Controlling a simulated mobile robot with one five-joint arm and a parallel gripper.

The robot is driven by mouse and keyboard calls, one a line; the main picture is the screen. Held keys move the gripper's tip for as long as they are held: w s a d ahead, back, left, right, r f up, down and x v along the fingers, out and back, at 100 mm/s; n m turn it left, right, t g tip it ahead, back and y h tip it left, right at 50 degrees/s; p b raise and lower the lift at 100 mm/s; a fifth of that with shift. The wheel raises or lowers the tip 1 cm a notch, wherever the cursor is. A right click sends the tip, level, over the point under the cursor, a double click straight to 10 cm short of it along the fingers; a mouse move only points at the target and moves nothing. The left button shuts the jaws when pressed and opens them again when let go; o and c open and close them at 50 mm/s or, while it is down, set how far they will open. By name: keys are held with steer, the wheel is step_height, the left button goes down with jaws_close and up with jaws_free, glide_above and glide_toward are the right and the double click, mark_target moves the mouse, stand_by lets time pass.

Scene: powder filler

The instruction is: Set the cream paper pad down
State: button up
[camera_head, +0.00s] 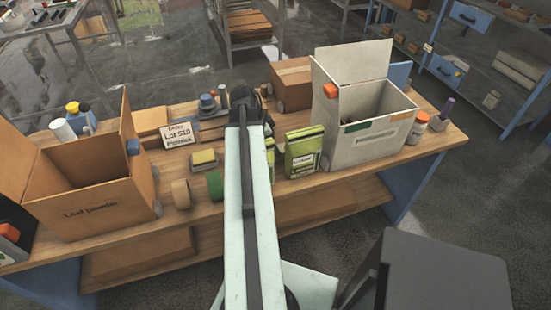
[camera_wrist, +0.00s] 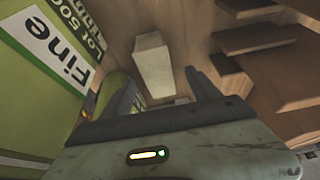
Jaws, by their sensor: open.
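A cream block (camera_wrist: 152,62), which looks like the paper pad, shows in the wrist view above a brown wooden surface. It lies ahead of and between the fingers of my gripper (camera_wrist: 160,76). The fingers are spread, and I see no finger clearly pressed on the block. Whether it rests on the wood cannot be told. In the head view my gripper (camera_head: 248,97) is a dark shape over the back of the bench, at the far end of my pale arm. The arm hides what is below it, and I cannot make out the cream pad there.
A green pack (camera_wrist: 45,60) marked "Fine" stands close on the left in the wrist view. On the bench (camera_head: 335,185) are a green pack (camera_head: 304,155), a white open box (camera_head: 370,135), a brown open box (camera_head: 105,205), tape rolls (camera_head: 181,194) and a sign (camera_head: 179,135).

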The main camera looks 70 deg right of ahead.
steer(key=b+x, duration=0.4)
steer(key=shift+a+f, duration=0.25)
steer(key=shift+f, duration=0.1)
steer(key=shift+s+d+f+b, duration=0.2)
steer(key=shift+f+b, duration=0.15)
steer(key=shift+b, duration=0.15)
steer(key=shift+r, duration=0.2)
steer(key=shift+f, duration=0.25)
jaws_close()
step_height(320, 180, up, 11)
steer(key=p, duration=1)
steer(key=shift+f+p, duration=0.1)
steer(key=shift+p, duration=0.2)
steer(key=shift+f, duration=0.1)
